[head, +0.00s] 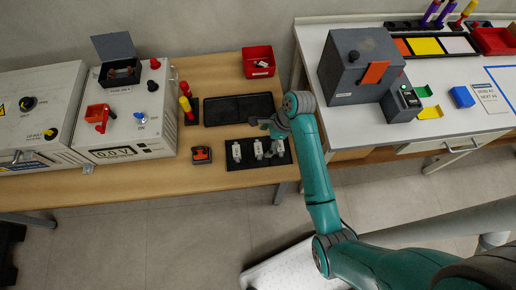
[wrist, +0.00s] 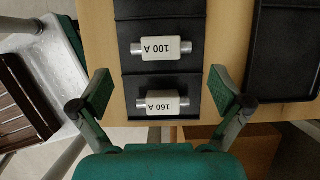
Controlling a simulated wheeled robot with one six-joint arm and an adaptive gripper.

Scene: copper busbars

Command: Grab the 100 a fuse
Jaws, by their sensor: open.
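The 100 A fuse (wrist: 161,48) is a white block with metal end caps, lying on a black mat (wrist: 160,9) in the wrist view. The 160 A fuse (wrist: 161,104) lies nearer to my gripper (wrist: 160,92), whose two green-padded fingers are wide apart on either side of it, holding nothing. In the head view my gripper (head: 268,125) is over the mat's back right part. Three white fuses show there in a row; the middle one (head: 258,149) appears to be the 100 A fuse, though its label is too small to read.
An empty black tray (head: 239,109) lies behind the mat. A red bin (head: 258,62) stands at the back, an orange-and-black item (head: 201,155) left of the mat. Grey electrical boxes (head: 124,115) fill the left. A white bench (head: 440,75) with a grey box (head: 360,63) stands right.

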